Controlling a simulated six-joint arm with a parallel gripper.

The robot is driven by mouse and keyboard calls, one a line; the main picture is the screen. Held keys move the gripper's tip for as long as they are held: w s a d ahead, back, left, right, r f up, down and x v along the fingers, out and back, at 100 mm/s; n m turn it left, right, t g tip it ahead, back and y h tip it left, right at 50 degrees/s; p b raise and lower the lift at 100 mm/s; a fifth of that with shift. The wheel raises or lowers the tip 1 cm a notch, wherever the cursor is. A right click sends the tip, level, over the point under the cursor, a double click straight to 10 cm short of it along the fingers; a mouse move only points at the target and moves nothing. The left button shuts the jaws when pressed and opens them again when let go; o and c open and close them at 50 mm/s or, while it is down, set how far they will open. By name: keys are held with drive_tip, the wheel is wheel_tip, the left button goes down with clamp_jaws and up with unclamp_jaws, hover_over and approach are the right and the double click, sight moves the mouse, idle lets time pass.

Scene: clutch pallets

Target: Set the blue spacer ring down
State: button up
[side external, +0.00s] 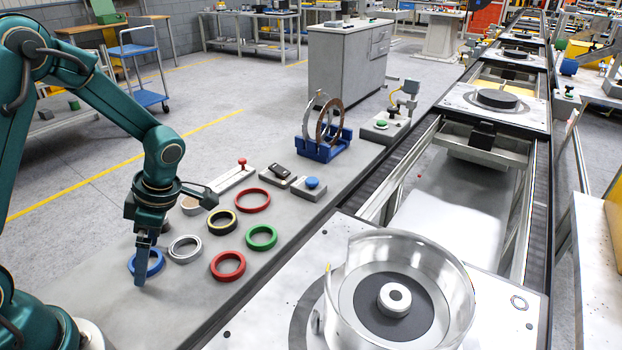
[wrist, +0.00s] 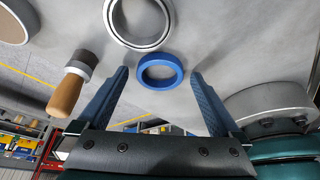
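The blue spacer ring (side external: 155,264) lies flat on the grey bench top at the near left end of the group of rings. In the wrist view the ring (wrist: 160,71) sits between the two blue fingers of my gripper (wrist: 160,74), with a visible gap on each side. My gripper (side external: 144,265) points down at the ring in the side view, and one finger hides part of it. The fingers are spread wide and hold nothing.
A silver ring (side external: 184,250) lies close beside the blue one. Red (side external: 228,266), green (side external: 261,237) and yellow-black (side external: 222,222) rings lie further right. A wooden-handled tool (wrist: 67,93) stands near one finger in the wrist view. The bench front is clear.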

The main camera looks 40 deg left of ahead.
drive_tip(key=shift+w+d+r+m, duration=0.4)
drive_tip(key=shift+w+d+r, duration=0.45)
drive_tip(key=shift+r, duration=2.2)
drive_tip(key=shift+w+d+r+m, duration=0.5)
drive_tip(key=shift+d+r, duration=0.55)
drive_tip(key=shift+r, duration=1.95)
drive_tip(key=s+d+r+m+t+h, duration=0.1)
drive_tip(key=s+d+m+t, duration=0.2)
drive_tip(key=m, duration=0.9)
drive_tip(key=s+d+r+m+t+h, duration=0.2)
drive_tip(key=d+m+t, duration=0.3)
drive_tip(key=m, duration=0.8)
drive_tip(key=shift+s+d+t, duration=0.25)
drive_tip(key=shift+s+t, duration=0.15)
drive_tip(key=shift+s, duration=0.45)
drive_tip(key=shift+r, duration=0.1)
